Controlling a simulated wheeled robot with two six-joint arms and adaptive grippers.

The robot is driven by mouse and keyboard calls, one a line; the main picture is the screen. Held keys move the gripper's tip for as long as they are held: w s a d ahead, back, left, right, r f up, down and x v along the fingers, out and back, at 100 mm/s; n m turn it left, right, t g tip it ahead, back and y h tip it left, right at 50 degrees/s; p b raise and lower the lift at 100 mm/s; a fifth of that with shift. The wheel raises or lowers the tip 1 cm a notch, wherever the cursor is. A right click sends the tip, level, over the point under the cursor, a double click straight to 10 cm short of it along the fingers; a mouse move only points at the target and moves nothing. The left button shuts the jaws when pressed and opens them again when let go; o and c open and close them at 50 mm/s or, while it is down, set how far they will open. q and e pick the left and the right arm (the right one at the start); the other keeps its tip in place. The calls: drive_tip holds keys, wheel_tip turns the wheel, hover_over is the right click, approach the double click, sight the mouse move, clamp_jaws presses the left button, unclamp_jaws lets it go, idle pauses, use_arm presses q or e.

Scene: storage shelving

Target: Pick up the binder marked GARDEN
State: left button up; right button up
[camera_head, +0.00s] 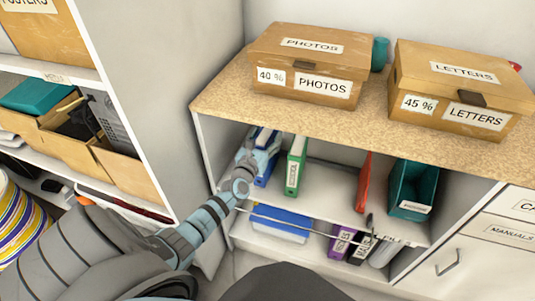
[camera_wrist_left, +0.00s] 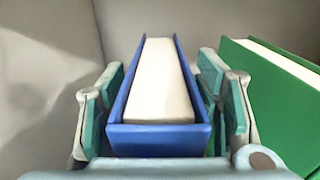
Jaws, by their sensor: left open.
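A blue binder (camera_head: 264,176) stands at the left end of the middle shelf, partly hidden by my left gripper (camera_head: 262,150). Its label cannot be read, so I cannot tell whether it is marked GARDEN. In the left wrist view the blue binder (camera_wrist_left: 160,138), with white pages, stands between the open fingers of my left gripper (camera_wrist_left: 160,98). One finger is on each side of it, with a narrow gap visible on the left. My right gripper is not in view.
A green binder (camera_head: 295,165) stands close on the right; it also shows in the left wrist view (camera_wrist_left: 270,95). A red binder (camera_head: 364,182) and teal holder (camera_head: 412,185) stand farther right. Above is a countertop (camera_head: 230,97) with boxes; a purple binder (camera_head: 341,243) stands below.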

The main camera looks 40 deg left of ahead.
use_arm(q)
drive_tip(key=shift+s+r, duration=0.1)
drive_tip(key=shift+r, duration=0.05)
clamp_jaws()
idle(0.4)
